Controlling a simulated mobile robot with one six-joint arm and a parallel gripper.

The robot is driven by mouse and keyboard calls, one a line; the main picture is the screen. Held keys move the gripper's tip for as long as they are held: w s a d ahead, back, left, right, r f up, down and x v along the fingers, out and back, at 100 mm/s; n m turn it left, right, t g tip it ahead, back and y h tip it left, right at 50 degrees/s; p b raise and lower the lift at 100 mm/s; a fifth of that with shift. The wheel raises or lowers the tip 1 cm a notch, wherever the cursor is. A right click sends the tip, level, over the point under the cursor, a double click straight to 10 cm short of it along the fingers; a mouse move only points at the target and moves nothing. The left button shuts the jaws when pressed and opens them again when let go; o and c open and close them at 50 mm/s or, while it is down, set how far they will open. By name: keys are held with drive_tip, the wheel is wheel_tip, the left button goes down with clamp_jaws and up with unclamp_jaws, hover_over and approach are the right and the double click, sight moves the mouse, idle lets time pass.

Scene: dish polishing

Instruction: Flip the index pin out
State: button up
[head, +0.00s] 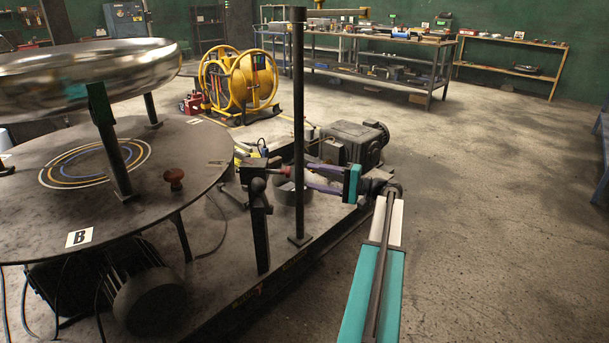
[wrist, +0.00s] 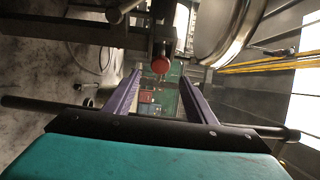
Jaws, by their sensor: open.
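A small red knob (head: 284,170) sits on the end of a dark bar beside the round table; I take it to be the index pin's knob. In the wrist view the red knob (wrist: 160,66) shows end-on, near the tips of my fingers and roughly centred between them. My gripper (head: 296,174) has purple fingers and a teal palm, and points left toward the knob. In the wrist view my gripper (wrist: 160,78) is open, with nothing between its fingers. I cannot tell whether the fingers touch the knob.
The round table (head: 60,215) with a "B" label and a brown knob (head: 174,177) stands left, under a large metal dish (head: 90,72). A black post (head: 298,130) rises near my gripper. A black-balled lever (head: 259,215) stands close by. A motor (head: 350,145) lies behind. Floor right is clear.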

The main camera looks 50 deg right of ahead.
drive_tip(key=v, duration=0.4)
drive_tip(key=shift+s, duration=0.1)
drive_tip(key=shift+s, duration=0.1)
idle(0.5)
